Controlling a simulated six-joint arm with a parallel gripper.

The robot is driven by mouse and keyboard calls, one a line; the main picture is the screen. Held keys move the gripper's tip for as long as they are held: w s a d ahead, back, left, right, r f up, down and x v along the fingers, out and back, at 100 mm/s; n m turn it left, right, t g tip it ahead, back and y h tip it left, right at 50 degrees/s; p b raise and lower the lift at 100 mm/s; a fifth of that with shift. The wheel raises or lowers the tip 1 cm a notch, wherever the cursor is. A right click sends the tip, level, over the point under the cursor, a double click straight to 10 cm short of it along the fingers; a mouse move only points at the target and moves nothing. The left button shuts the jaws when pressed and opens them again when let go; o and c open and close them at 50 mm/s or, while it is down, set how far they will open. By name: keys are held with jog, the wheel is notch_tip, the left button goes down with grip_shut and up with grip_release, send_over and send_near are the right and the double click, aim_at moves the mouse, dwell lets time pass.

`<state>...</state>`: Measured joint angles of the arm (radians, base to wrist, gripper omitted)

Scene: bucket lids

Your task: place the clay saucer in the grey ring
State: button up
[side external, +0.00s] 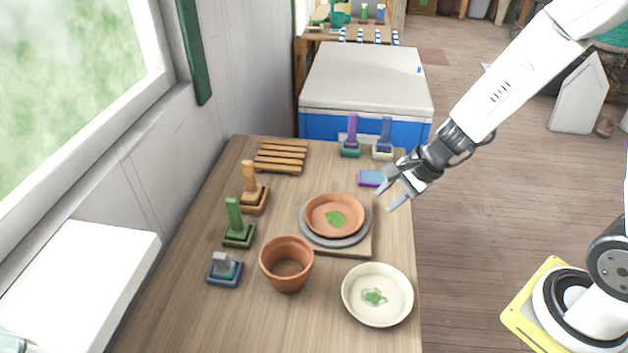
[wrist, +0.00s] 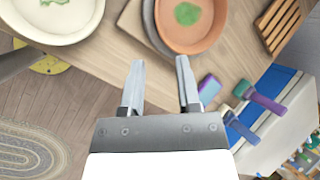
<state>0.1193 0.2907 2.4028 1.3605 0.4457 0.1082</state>
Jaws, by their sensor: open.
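The clay saucer (side external: 318,220), orange-brown with a green leaf mark in its middle, sits within the grey ring (side external: 350,238) on a square wooden board (side external: 352,252). In the wrist view the clay saucer (wrist: 205,38) is at the top, with the edge of the grey ring (wrist: 151,30) showing on its left. My gripper (side external: 392,194) is open and empty, above the table's right edge and apart from the saucer. In the wrist view my gripper's fingers (wrist: 158,76) are spread with nothing between them.
A cream dish (side external: 392,297) and a clay pot (side external: 287,267) stand at the front. Several upright-handled blocks line the left side, with two more (side external: 350,138) (side external: 384,140) at the back. A purple-blue block (side external: 371,179) and wooden slatted rack (side external: 280,157) are also at the back.

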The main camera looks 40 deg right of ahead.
jog(key=shift+s, duration=0.1)
jog(key=s+d+r+n+g+h, duration=0.1)
jog(key=s+n, duration=0.6)
jog(key=n, duration=1)
jog(key=d+r+h, duration=0.1)
jog(key=d+h, duration=0.1)
jog(key=h, duration=0.1)
jog(key=shift+d+r+g+h, duration=0.15)
jog(key=shift+r+g+h, duration=0.15)
jog(key=shift+g, duration=0.1)
